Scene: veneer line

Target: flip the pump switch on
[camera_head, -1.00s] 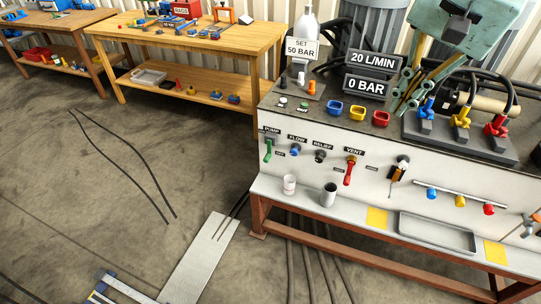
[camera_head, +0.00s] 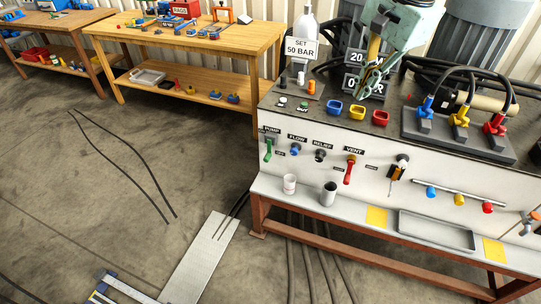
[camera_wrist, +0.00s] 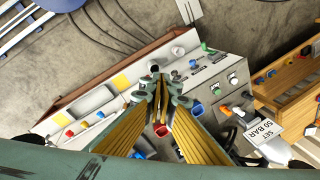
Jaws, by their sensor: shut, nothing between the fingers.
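The pump switch (camera_head: 268,152) is a green lever under the PUMP label at the left end of the white front panel. Its handle hangs downward. My gripper (camera_head: 364,93) is above the bench top, to the right of and higher than the switch, in front of the display signs. Its fingers are shut and empty, pointing down. In the wrist view, the gripper (camera_wrist: 164,84) shows with its fingertips together above the panel and bench edge. The gripper is apart from the switch.
The blue flow knob (camera_head: 295,150), relief knob (camera_head: 320,156) and red vent lever (camera_head: 348,170) sit right of the switch. The SET 50 BAR sign (camera_head: 303,46) stands behind. Blue, yellow and red cups (camera_head: 357,112) line the bench top. Two cups stand on the lower shelf.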

